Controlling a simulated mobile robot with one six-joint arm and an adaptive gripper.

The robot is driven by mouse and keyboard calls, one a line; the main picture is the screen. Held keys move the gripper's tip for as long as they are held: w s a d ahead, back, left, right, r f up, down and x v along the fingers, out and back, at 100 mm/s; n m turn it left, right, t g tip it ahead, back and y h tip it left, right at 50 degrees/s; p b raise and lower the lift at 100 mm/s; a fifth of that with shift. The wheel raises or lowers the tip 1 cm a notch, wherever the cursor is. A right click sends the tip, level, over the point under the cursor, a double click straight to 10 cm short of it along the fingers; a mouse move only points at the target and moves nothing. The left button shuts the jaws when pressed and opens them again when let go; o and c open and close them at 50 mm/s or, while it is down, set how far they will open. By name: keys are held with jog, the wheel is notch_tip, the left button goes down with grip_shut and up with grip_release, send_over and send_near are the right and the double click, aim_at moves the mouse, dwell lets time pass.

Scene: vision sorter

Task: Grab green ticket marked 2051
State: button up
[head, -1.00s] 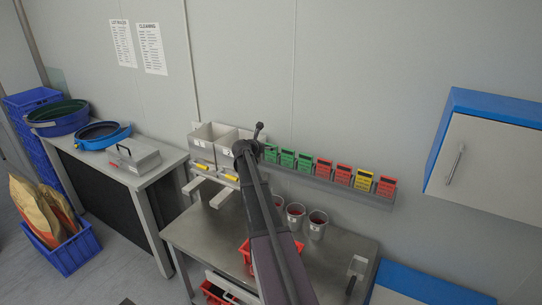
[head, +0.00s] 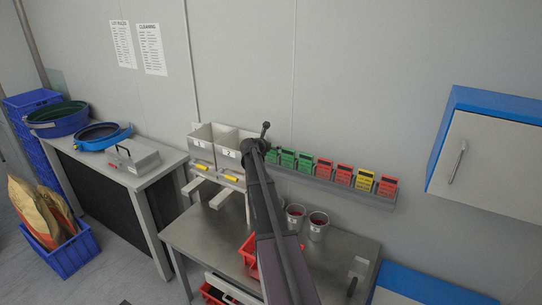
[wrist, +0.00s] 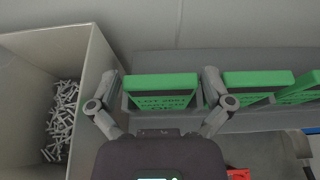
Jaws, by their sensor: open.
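A row of three green tickets stands in a grey wall rack. In the wrist view the leftmost green ticket (wrist: 160,90) faces me; its print looks like "LOT 2051", but is small and blurred. My gripper (wrist: 160,80) is open, with one finger at each side edge of this ticket. I cannot tell whether the fingers touch it. Another green ticket (wrist: 258,90) stands just right of the right finger. In the head view the end of my arm partly hides the leftmost green ticket (head: 271,155); the other two (head: 288,159) show clearly.
Red tickets (head: 344,175) and a yellow ticket (head: 364,181) fill the rack (head: 330,184) to the right. A grey bin (wrist: 88,85) with small white pieces is close left of my gripper. Cups (head: 317,228) and a red tray stand on the table (head: 195,240) below.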

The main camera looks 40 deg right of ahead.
dwell(0.4)
jog(key=c, duration=0.6)
jog(key=shift+r, duration=0.2)
notch_tip(320, 180, up, 10)
jog(key=p, duration=1)
jog(key=shift+f, duration=0.2)
